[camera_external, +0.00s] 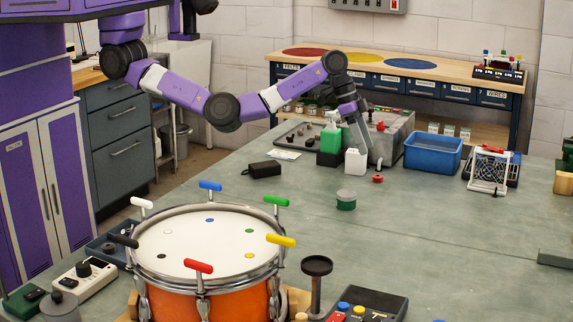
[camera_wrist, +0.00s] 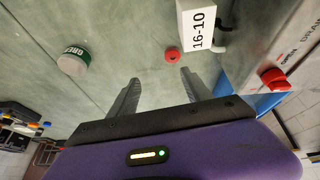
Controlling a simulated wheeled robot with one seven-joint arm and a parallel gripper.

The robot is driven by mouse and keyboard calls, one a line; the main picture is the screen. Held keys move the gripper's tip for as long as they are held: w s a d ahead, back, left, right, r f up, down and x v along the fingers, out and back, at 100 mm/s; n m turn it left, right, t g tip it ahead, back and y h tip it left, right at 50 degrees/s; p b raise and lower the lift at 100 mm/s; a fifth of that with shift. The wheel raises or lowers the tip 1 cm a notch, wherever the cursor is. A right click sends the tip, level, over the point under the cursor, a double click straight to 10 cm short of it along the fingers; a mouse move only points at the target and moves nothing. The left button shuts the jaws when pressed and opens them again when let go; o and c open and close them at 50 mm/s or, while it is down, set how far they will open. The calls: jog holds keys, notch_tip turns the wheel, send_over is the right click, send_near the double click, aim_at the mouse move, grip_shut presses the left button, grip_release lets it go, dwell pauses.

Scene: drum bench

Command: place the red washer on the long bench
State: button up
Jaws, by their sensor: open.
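A small round red piece (camera_external: 377,178), which looks like the red washer, lies on the grey-green worktop (camera_external: 420,220) right of the white container. It also shows in the wrist view, as a red disc (camera_wrist: 172,54) beyond the gap between my fingers. My gripper (camera_wrist: 160,76) is open with nothing between its fingers. In the external view my gripper (camera_external: 362,141) is over the worktop behind the white container, up and left of the red piece and apart from it. Which surface is the long bench is not labelled; a wooden-topped bench (camera_external: 455,74) stands along the back wall.
A green-sided tin (camera_external: 346,200) stands in front. An orange drum (camera_external: 212,290) fills the foreground. The worktop's right-centre is clear.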

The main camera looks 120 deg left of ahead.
aim_at(377, 176)
jog(key=shift+w+a+f+b, duration=0.15)
jog(key=shift+w+a+f, duration=0.35)
jog(key=shift+f, duration=1.05)
jog(key=shift+w+a+f+b, duration=0.1)
jog(key=shift+w+a+f, duration=0.35)
jog(key=shift+f, duration=1.1)
jog(key=shift+w+a+f+b, duration=0.15)
jog(key=shift+w+a+f, duration=0.3)
jog(key=shift+f, duration=1.1)
jog(key=shift+w+d, duration=0.1)
grip_shut()
